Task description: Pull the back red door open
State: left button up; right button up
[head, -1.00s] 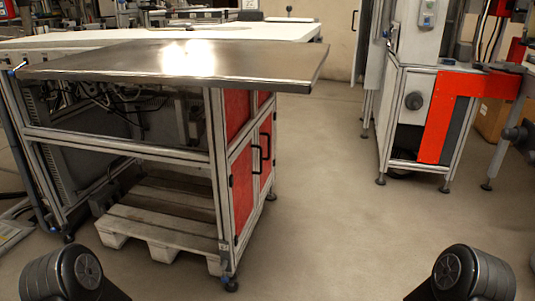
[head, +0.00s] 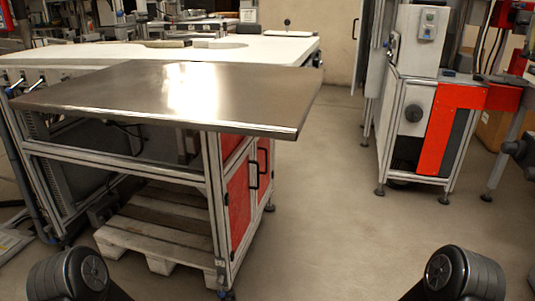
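The cabinet under the metal-topped table has two red doors on its right side, side by side. The back red door (head: 263,165) is the farther one and looks shut. The front red door (head: 239,207) is nearer and also looks shut. Black handles (head: 255,174) show close together where the two doors meet. Neither of my grippers is in view. Only parts of my two arms show at the bottom left and bottom right corners, well apart from the doors.
The metal tabletop (head: 170,95) overhangs the doors. A wooden pallet (head: 155,235) lies under the table frame. The floor (head: 330,200) right of the doors is clear. A machine with a red frame (head: 435,130) stands farther right.

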aim_at(263, 145)
jog(key=i+l+u, duration=0.1)
jog(key=i+l, duration=0.5)
jog(key=l, duration=0.2)
jog(key=i+l+u, duration=0.15)
jog(key=i+l, duration=0.4)
jog(key=l, duration=0.3)
jog(key=i+l+u, duration=0.15)
jog(key=i+l, duration=0.15)
jog(key=l, duration=0.15)
jog(key=i+l+u, duration=0.1)
jog(key=i+l, duration=0.15)
jog(key=l, duration=0.2)
jog(key=i+l, duration=0.2)
jog(key=l, duration=0.3)
jog(key=i+l+u, duration=0.15)
jog(key=l, duration=0.35)
jog(key=i, duration=0.1)
